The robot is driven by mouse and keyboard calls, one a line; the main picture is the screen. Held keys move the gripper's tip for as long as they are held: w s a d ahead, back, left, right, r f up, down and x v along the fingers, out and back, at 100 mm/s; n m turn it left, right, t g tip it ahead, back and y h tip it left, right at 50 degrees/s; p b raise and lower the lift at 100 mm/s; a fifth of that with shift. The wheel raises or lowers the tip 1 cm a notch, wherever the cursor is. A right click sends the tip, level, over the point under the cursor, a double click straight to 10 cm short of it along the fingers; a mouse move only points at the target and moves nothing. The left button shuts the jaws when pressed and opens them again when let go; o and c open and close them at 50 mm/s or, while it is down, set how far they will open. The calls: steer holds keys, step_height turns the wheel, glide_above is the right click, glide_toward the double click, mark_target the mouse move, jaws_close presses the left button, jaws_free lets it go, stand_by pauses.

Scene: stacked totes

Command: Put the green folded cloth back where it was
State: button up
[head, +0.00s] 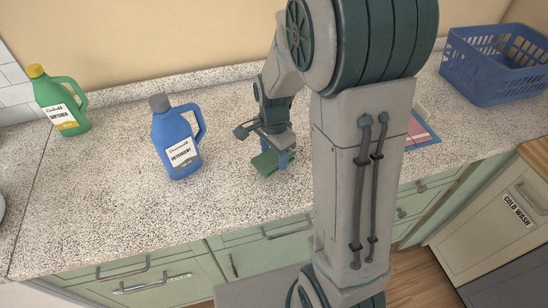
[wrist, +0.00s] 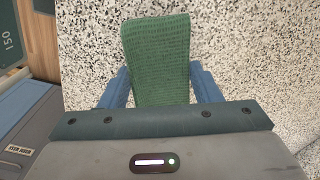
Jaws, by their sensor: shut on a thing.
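The green folded cloth (head: 266,163) is at the counter's middle in the head view, just under my gripper (head: 281,158). In the wrist view the green cloth (wrist: 157,55) is a ribbed, folded rectangle. It sits between the two blue fingers of my gripper (wrist: 160,90), which are shut on it. The speckled counter (wrist: 240,45) lies behind it. I cannot tell whether the cloth touches the counter. Part of the cloth is hidden by my gripper.
A blue detergent bottle (head: 177,140) stands left of my gripper, and a green softener bottle (head: 60,103) is farther left. A blue basket (head: 493,65) is at the right. A pink and blue item (head: 420,133) lies partly hidden behind my arm. The counter's front left (head: 130,215) is clear.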

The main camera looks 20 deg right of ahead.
mark_target(274, 161)
steer(key=shift+f, duration=1.35)
steer(key=shift+f, duration=0.2)
steer(key=o, duration=0.9)
steer(key=shift+o, duration=0.2)
steer(key=shift+r, duration=0.1)
